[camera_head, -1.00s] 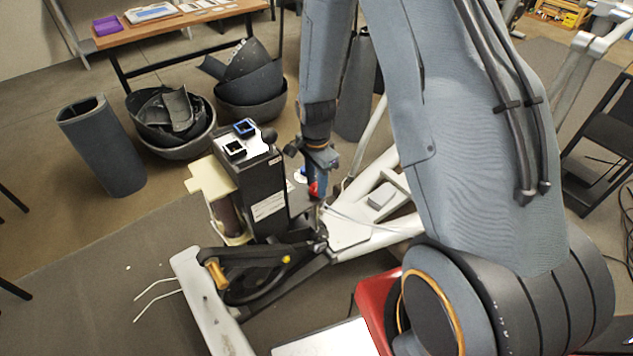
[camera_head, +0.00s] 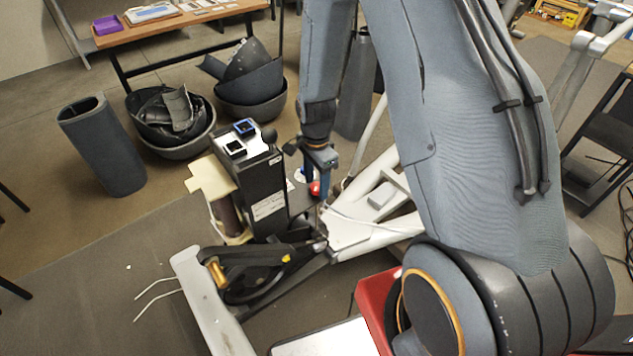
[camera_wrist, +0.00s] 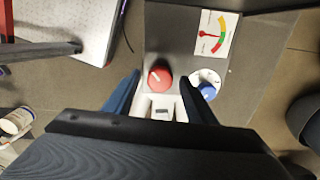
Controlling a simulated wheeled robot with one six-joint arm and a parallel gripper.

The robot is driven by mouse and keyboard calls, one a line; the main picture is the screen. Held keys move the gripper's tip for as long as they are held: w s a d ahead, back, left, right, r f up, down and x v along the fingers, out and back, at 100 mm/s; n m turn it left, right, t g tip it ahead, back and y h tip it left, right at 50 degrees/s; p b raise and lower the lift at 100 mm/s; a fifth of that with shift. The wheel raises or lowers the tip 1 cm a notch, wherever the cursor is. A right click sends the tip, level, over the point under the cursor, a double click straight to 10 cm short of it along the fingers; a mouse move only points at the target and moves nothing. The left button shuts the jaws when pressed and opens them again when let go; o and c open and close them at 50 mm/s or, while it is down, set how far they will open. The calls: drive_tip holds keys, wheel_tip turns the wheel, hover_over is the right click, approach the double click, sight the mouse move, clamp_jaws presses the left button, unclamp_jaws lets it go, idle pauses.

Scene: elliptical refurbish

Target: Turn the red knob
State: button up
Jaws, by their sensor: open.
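The red knob (camera_wrist: 159,78) is round with a pale pointer mark and sits on the dark grey panel of the exercise machine. In the wrist view it lies between the fingertips of my open gripper (camera_wrist: 160,77); I cannot tell whether either finger touches it. In the head view the red knob (camera_head: 315,188) shows just below my gripper (camera_head: 320,168). A blue knob (camera_wrist: 207,90) on a white dial sits to the right of the red one, beside my right finger. A gauge label (camera_wrist: 213,35) with a red needle and coloured arc lies above right.
The machine's black upright box (camera_head: 262,190) stands left of my gripper, and its white frame (camera_head: 375,228) runs to the right. A crank (camera_head: 215,272) is in front. Dark bins (camera_head: 250,110) and a wooden table (camera_head: 190,22) are behind.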

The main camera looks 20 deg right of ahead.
sight(317, 186)
wheel_tip(317, 186, up, 6)
drive_tip(key=shift+r+b, duration=0.15)
drive_tip(key=shift+b, duration=0.25)
drive_tip(key=shift+r, duration=0.75)
drive_tip(key=s+r+n, duration=1.2)
drive_tip(key=s+n, duration=0.3)
drive_tip(key=s, duration=0.1)
drive_tip(key=shift+s+a+r, duration=0.2)
drive_tip(key=shift+s+r, duration=0.05)
drive_tip(key=shift+s, duration=0.15)
idle(0.5)
